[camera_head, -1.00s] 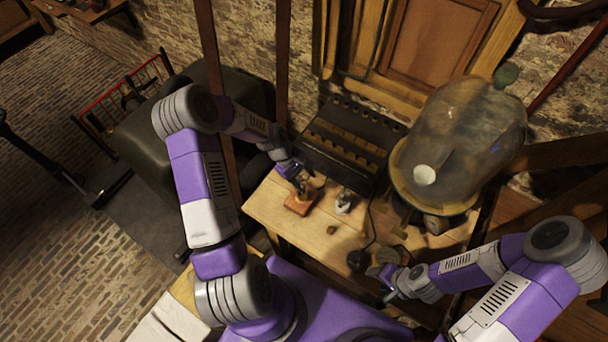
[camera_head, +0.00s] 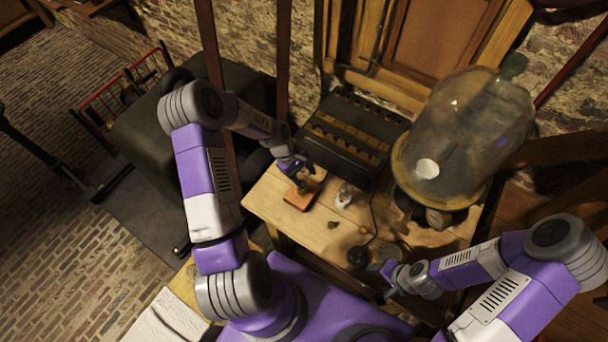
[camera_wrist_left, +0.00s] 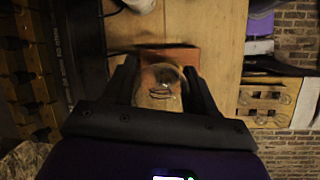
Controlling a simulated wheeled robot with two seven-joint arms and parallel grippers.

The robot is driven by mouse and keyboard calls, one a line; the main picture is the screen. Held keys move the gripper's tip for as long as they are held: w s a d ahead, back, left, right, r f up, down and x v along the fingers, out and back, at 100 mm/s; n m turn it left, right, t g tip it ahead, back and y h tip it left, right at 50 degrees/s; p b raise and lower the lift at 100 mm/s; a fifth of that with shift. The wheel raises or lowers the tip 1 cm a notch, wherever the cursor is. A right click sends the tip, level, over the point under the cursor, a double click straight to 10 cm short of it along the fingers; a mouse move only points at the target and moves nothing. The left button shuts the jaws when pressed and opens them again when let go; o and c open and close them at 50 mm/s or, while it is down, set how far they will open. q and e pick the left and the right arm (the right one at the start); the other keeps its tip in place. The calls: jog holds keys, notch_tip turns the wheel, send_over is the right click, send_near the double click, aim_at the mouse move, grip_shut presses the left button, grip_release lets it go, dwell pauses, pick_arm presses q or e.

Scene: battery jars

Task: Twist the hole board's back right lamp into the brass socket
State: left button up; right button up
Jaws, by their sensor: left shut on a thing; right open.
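My left gripper (camera_head: 302,180) is low over a reddish-brown wooden block (camera_head: 299,199) on the bench. It is shut on a clear glass lamp (camera_wrist_left: 160,88), whose round bulb shows between the fingers in the left wrist view. The block (camera_wrist_left: 168,57) lies behind the lamp there. The brass socket and the lamp's lower end are hidden, so I cannot tell whether they touch. A small pale, glassy cluster (camera_head: 345,195) stands just right of the block; I cannot make out a hole board or single lamps in it. My right gripper (camera_head: 387,283) is open and empty at the bench's front right.
The wooden bench (camera_head: 285,222) has bare room at its front left. A black slotted rack (camera_head: 345,140) stands at the back, and a large glass dome (camera_head: 465,140) at the back right. A dark round object (camera_head: 358,256) with a cable and a small brown piece (camera_head: 333,224) lie on the bench.

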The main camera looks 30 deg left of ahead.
pick_arm(q)
jog(key=shift+f+b, duration=1.15)
jog(key=shift+f, duration=0.1)
pick_arm(e)
jog(key=shift+f, duration=1.2)
pick_arm(q)
jog(key=m+g+b, duration=0.1)
jog(key=m, duration=0.2)
jog(key=shift+f+m, duration=0.1)
jog(key=shift+m, duration=0.2)
pick_arm(e)
jog(key=shift+f, duration=0.5)
pick_arm(q)
jog(key=m+g, duration=0.1)
jog(key=m, duration=0.1)
jog(key=shift+s+m+g, duration=0.2)
jog(key=shift+m+g, duration=0.2)
pick_arm(e)
jog(key=shift+f, duration=0.2)
